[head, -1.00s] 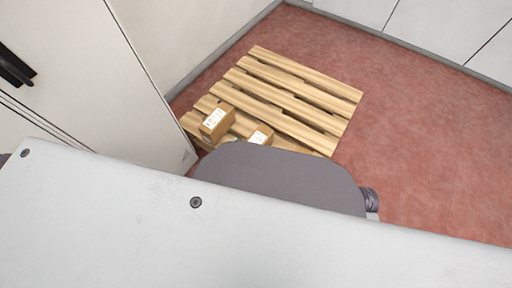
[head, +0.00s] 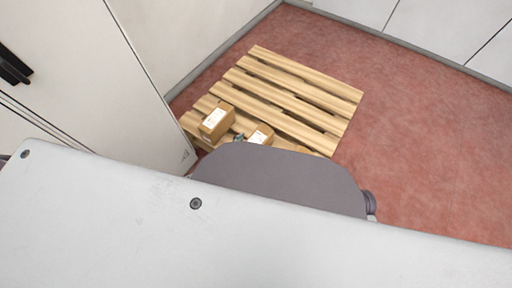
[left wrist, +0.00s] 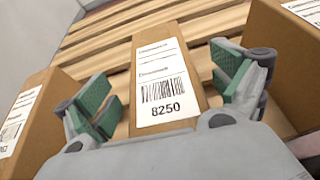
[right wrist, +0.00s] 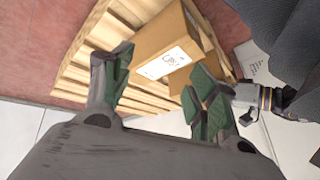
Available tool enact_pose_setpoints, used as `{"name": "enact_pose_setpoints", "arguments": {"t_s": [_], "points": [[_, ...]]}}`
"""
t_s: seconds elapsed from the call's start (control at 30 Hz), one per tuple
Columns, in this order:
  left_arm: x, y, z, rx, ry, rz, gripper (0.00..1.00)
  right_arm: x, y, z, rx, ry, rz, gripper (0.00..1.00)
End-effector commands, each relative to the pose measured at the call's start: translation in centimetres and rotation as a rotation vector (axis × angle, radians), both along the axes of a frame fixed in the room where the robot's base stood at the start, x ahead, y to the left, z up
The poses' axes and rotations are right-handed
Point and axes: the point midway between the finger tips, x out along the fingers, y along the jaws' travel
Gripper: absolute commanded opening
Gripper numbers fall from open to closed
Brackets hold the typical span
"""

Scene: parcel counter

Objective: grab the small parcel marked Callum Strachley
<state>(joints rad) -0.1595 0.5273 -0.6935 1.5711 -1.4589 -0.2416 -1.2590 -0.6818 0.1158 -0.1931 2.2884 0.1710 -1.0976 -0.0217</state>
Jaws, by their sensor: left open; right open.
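In the left wrist view a brown parcel (left wrist: 165,75) with a white label marked 8250 stands between the fingers of my open left gripper (left wrist: 167,92). The name on its label is too small to read. In the head view a tip of the left gripper (head: 239,137) shows between a left parcel (head: 217,121) and a right parcel (head: 261,136), both on the pallet. My right gripper (right wrist: 160,78) is open, with a labelled parcel (right wrist: 165,45) beyond its fingers. No name can be read on any parcel.
A wooden pallet (head: 290,83) lies on the red floor by a white cabinet (head: 95,75). In the left wrist view, parcels flank the middle one closely at left (left wrist: 35,115) and right (left wrist: 290,60). The pallet's far part is bare.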

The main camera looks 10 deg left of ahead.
Motion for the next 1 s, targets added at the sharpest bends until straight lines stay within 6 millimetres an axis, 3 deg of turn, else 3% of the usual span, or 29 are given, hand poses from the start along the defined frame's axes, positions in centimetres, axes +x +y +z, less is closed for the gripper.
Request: {"name": "enact_pose_setpoints", "arguments": {"t_s": [0.3, 0.67, 1.0], "points": [[1.16, -0.55, -0.54, 0.000, 0.000, -0.001, 0.95, -0.35, 0.11, -1.22, 0.008, 0.001, -0.005, 0.59], [1.14, -0.53, -0.51, 0.000, 0.000, -0.001, 0.95, -0.41, 0.09, -1.06, 0.008, 0.001, -0.004, 0.59], [1.12, -0.53, -0.54, 0.000, 0.001, -0.001, 0.54, -0.09, 0.08, -0.63, 0.008, -0.009, -0.005, 0.59]]}}
